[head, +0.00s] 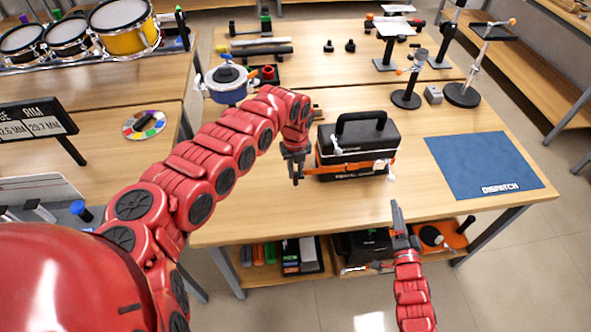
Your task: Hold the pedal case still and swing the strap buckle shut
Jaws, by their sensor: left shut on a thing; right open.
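The pedal case (357,139) is a black box with a top handle, standing upright on the wooden table. An orange strap (340,170) runs along its front, above the lettering on its lower edge. A small pale piece (390,177) shows at the front right corner; I cannot tell if it is the buckle. Another pale piece (336,145) lies against the lid's left front. My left gripper (295,174) is at the case's left end, shut on the case; the exact contact is unclear. My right gripper (401,222) is open and empty, in front of the table edge, apart from the case.
A blue mat (485,163) marked DISPATCH lies on the right of the table. A blue-and-white round pot (227,83) stands behind my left arm. Stands with round bases (406,99) are at the back right. The table front between case and edge is clear.

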